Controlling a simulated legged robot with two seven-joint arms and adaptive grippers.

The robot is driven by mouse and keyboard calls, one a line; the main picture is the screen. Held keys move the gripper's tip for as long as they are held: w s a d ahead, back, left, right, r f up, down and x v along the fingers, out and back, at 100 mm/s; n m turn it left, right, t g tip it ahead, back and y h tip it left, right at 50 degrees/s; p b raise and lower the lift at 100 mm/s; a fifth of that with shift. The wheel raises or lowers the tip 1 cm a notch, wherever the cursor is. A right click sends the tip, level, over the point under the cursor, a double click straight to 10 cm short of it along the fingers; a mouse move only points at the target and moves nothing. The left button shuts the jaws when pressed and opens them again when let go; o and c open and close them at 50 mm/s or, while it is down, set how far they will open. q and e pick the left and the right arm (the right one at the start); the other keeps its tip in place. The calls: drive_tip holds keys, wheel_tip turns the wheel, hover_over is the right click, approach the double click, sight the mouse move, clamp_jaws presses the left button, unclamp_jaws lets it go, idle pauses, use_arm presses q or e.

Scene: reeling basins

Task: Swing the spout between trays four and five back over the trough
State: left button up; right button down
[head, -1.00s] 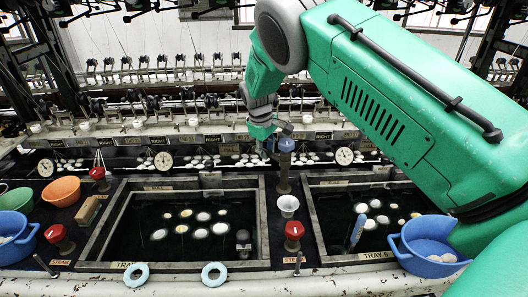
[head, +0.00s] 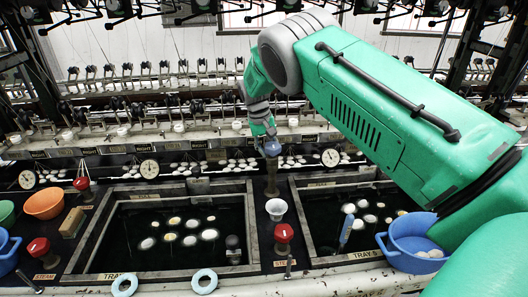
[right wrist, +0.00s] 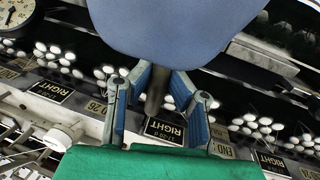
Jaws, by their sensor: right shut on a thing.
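The spout's dark post (head: 271,182) stands on the divider between tray four (head: 96,236) on the left and tray five (head: 303,222) on the right. A blue knob (head: 272,149) tops it. My right gripper (head: 267,139) is at this knob, shut on it from behind and above. In the right wrist view the blue knob (right wrist: 175,25) fills the top, in front of the fingers (right wrist: 158,105), and a brown stem (right wrist: 156,92) shows between them. The spout's outlet and its direction are hard to make out. My left gripper is not in view.
A white cup (head: 276,208) and a red steam knob (head: 284,233) sit on the divider in front of the post. Dials and the cocoon-filled trough (head: 225,158) lie behind. A blue basin (head: 413,240) stands at right. Two pale blue rings (head: 204,281) lie on the front edge.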

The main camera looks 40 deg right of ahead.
drive_tip(key=shift+w+d+r, duration=0.3)
drive_tip(key=shift+r, duration=0.15)
drive_tip(key=c, duration=1.5)
unclamp_jaws()
drive_tip(key=shift+f, duration=0.1)
drive_tip(key=shift+f+m, duration=0.15)
drive_tip(key=shift+m, duration=0.15)
drive_tip(key=shift+s, duration=0.1)
drive_tip(key=r, duration=0.4)
drive_tip(key=w+a+r, duration=0.1)
drive_tip(key=r, duration=0.2)
drive_tip(key=a+r, duration=0.1)
drive_tip(key=r, duration=0.3)
drive_tip(key=shift+w+r, duration=0.2)
drive_tip(key=shift+r, duration=0.1)
drive_tip(key=shift+f, duration=0.1)
